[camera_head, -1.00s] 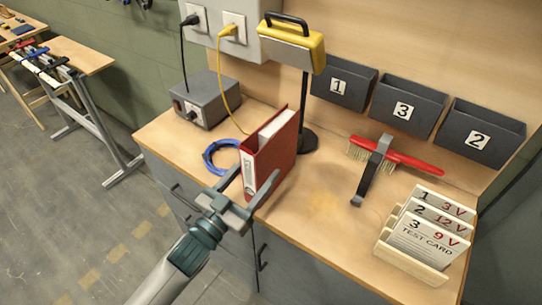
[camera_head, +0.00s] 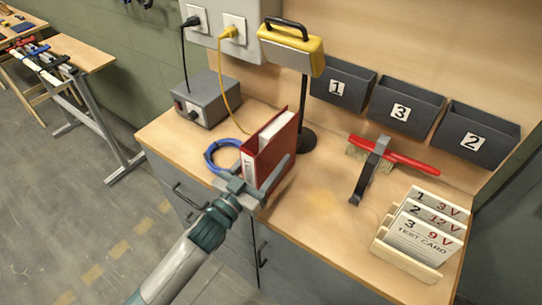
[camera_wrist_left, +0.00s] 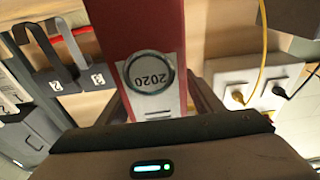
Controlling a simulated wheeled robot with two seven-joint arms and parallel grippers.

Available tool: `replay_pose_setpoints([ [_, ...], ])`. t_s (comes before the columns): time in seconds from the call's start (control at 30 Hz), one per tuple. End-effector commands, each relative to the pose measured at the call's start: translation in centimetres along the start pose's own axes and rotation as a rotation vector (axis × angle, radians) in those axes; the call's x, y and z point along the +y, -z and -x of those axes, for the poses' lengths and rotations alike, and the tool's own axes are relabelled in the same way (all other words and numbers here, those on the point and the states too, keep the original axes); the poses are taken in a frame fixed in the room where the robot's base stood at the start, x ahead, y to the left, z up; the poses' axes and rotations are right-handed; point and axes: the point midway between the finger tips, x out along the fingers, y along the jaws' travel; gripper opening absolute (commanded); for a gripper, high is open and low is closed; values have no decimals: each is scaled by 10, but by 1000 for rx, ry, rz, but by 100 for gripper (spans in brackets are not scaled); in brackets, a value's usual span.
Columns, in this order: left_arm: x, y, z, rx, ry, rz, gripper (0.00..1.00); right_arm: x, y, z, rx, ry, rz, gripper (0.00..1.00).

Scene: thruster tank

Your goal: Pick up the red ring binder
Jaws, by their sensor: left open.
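The red ring binder (camera_head: 276,148) stands upright near the front edge of the workbench. The left wrist view shows the spine close in front of the palm, between the fingers. Whether the fingers touch the covers cannot be told. My right gripper is not in view.
A blue cable coil (camera_head: 222,156) lies left of the binder, beside a grey box (camera_head: 209,99). A black lamp post (camera_head: 304,110) stands close behind it. A red-handled brush (camera_head: 405,158) and a card rack (camera_head: 408,262) are to the right. The bench middle is clear.

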Motion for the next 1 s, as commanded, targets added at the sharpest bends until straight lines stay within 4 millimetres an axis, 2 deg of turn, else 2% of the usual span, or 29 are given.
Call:
replay_pose_setpoints([
  [0.33, 0, 0, 0, 0, 0, 0, 60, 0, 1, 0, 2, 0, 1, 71],
  [0.5, 0, 0, 0, 0, 0, 0, 20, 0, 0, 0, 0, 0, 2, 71],
  [0.57, 0, 0, 0, 0, 0, 0, 5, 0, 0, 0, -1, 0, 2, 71],
  [0.6, 0, 2, 0, 3, -1, 0, 2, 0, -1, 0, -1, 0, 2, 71],
  [1.0, 0, 9, -1, 6, -1, -2, 2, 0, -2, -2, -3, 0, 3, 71],
])
